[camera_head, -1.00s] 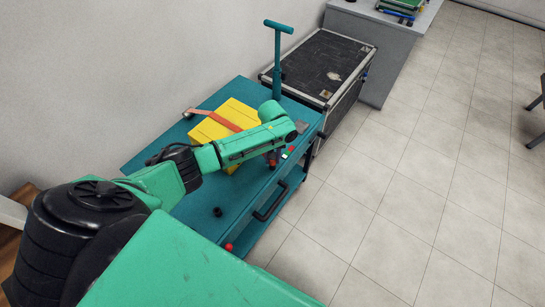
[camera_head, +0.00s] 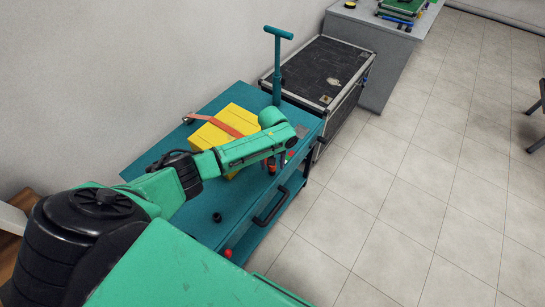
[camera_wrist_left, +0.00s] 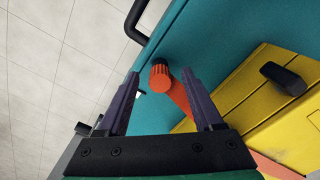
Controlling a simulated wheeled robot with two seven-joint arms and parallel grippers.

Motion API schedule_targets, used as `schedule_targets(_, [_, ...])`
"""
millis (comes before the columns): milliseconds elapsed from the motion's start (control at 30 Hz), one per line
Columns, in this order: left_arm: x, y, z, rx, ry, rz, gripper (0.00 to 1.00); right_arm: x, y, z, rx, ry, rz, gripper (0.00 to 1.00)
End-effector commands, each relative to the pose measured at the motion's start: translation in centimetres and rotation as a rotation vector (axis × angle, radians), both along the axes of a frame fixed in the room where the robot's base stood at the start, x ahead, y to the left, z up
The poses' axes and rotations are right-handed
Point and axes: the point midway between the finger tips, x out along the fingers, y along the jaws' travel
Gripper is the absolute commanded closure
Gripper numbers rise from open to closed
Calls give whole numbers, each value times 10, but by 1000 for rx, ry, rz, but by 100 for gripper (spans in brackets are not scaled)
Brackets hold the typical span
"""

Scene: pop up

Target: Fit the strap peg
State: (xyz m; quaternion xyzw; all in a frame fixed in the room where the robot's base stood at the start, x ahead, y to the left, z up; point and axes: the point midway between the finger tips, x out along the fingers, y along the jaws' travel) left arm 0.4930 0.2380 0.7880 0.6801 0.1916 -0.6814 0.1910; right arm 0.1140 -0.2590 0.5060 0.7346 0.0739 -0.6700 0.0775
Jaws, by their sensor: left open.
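A yellow case (camera_head: 238,117) lies on a teal cart, with an orange strap (camera_head: 224,126) across its top. In the left wrist view, the yellow case (camera_wrist_left: 265,95) shows at the right with a dark latch. An orange ribbed peg (camera_wrist_left: 160,76) on an orange strap end (camera_wrist_left: 180,98) is over the teal cart top, beside the case. My left gripper (camera_head: 280,164) is low near the cart's right edge. In the wrist view its fingers are open, one on each side of the peg, with visible gaps. My right gripper is out of view.
The teal cart (camera_head: 190,222) has a dark side handle (camera_head: 270,207) and an upright teal T-handle (camera_head: 277,60). A small black round piece (camera_head: 217,217) lies on its top. A black case (camera_head: 325,68) stands behind.

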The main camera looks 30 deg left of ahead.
Motion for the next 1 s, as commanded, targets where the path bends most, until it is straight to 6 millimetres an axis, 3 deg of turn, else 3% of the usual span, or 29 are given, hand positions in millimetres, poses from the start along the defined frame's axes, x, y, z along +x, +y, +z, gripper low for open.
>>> schedule_targets(167, [1, 0, 32, 0, -5, -2, 32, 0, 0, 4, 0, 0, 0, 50])
schedule_targets(400, [2, 0, 100, -2, -6, -1, 32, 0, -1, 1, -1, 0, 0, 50])
schedule_targets(533, [1, 0, 128, 0, -4, -1, 32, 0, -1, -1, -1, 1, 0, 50])
schedule_targets(700, [0, 0, 142, 0, -1, 0, 32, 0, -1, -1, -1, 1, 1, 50])
schedule_targets(1000, [0, 0, 142, 0, -1, 0, 32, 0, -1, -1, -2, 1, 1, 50])
